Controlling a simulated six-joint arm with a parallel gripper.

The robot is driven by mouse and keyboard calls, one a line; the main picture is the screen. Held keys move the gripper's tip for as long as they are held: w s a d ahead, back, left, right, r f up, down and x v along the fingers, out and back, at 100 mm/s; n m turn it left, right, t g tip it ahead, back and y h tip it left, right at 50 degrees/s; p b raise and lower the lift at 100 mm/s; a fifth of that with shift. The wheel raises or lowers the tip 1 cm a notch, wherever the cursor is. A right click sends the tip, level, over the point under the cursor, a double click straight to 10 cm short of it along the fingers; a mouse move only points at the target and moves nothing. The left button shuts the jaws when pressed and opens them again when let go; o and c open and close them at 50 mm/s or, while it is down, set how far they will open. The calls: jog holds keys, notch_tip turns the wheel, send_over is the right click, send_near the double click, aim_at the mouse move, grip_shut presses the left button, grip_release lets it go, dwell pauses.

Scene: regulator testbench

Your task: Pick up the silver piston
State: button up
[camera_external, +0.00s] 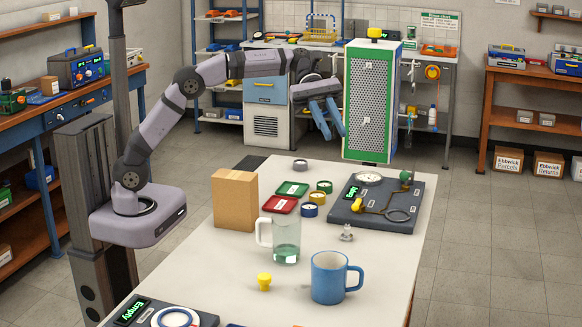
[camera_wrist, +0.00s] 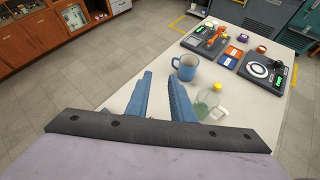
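The silver piston (camera_external: 347,233) is a small metallic piece standing on the white table, just below the dark test board in the external view. I cannot make it out in the wrist view. My gripper (camera_external: 329,130) hangs in the air well above the table's far end, apart from the piston. Its two blue fingers are spread with nothing between them. They also show apart in the wrist view (camera_wrist: 160,76).
A blue mug (camera_external: 329,278), a glass mug (camera_external: 286,241) and a yellow piece (camera_external: 264,282) stand nearer the front. The test board (camera_external: 400,219) lies behind the piston. A cardboard box (camera_external: 235,200) and coloured trays (camera_external: 279,204) are left. A green-framed cabinet (camera_external: 368,137) stands behind.

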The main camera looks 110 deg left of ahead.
jog(key=shift+a+n+t+b, duration=0.5)
jog(key=shift+a+n+b, duration=0.4)
jog(key=shift+a+b, duration=0.55)
jog(key=h, duration=0.1)
send_near(346, 225)
jog(key=shift+w+d+f+p, duration=0.3)
jog(key=shift+w+d+f, duration=0.5)
jog(key=shift+d+f, duration=0.05)
jog(key=shift+p+x, duration=0.7)
jog(key=shift+x, duration=3)
jog(key=shift+w+a+f, duration=0.1)
jog(key=shift+a+f, duration=0.05)
grip_shut()
